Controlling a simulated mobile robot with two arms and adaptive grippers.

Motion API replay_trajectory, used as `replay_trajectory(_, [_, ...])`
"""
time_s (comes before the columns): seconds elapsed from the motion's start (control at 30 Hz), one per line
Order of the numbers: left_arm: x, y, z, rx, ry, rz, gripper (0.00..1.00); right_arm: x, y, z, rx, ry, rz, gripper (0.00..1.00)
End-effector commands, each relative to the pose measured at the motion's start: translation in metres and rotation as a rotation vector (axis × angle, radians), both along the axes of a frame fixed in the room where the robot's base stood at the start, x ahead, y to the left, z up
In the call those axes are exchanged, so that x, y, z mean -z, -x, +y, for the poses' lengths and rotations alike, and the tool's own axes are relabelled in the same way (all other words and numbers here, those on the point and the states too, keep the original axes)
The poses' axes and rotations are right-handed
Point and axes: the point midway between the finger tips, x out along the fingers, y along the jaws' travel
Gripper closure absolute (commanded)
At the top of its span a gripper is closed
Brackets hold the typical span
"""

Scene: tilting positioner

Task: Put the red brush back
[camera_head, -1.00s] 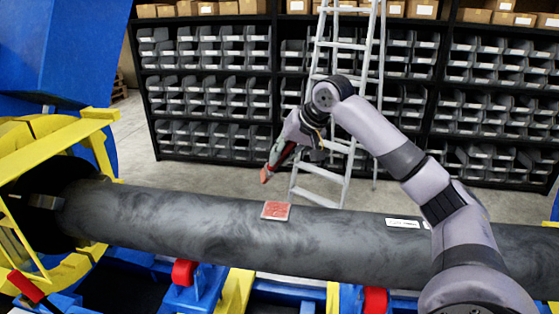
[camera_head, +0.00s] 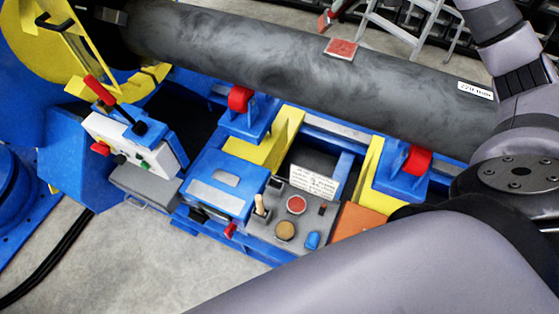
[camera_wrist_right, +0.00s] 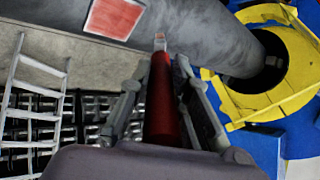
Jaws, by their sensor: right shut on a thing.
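The red brush (camera_wrist_right: 163,100) is held in my right gripper (camera_wrist_right: 161,66), its red handle between the two fingers and its pale tip pointing away from the wrist. In the head view only the brush's end (camera_head: 325,20) shows at the top edge, above and behind the dark pipe; the gripper itself is cut off there. A red square patch (camera_head: 340,48) lies on top of the pipe (camera_head: 250,50), close to the brush end. It also shows in the right wrist view (camera_wrist_right: 115,17). My left gripper is not in view.
A grey tray (camera_head: 265,232) below the pipe carries a red round piece, a tan disc, a blue piece and a wooden-handled item. A white control box (camera_head: 135,145) with a red lever stands left. Red rollers (camera_head: 240,98) support the pipe. A ladder (camera_head: 405,25) stands behind.

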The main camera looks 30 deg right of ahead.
Motion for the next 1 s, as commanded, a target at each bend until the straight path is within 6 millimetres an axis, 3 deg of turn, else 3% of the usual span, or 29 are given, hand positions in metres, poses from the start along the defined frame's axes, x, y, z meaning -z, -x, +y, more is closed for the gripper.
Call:
replay_trajectory(0.03, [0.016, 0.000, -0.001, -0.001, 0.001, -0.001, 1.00, 0.027, 0.001, 0.019, -0.046, 0.000, 0.014, 1.00])
replay_trajectory(0.1, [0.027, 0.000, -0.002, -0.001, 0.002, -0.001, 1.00, 0.052, 0.004, 0.043, -0.110, 0.006, 0.036, 1.00])
replay_trajectory(0.27, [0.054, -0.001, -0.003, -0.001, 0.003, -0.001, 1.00, 0.107, 0.018, 0.099, -0.254, 0.026, 0.079, 1.00])
replay_trajectory(0.5, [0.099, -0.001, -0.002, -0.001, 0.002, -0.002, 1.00, 0.188, 0.056, 0.182, -0.476, 0.074, 0.147, 1.00])
replay_trajectory(0.7, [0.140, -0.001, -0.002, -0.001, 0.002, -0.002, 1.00, 0.249, 0.086, 0.235, -0.644, 0.137, 0.219, 1.00])
replay_trajectory(0.83, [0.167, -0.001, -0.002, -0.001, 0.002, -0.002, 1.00, 0.287, 0.087, 0.247, -0.739, 0.195, 0.279, 1.00])
replay_trajectory(1.0, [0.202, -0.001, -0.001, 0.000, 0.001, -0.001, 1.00, 0.329, 0.069, 0.236, -0.848, 0.282, 0.348, 1.00])
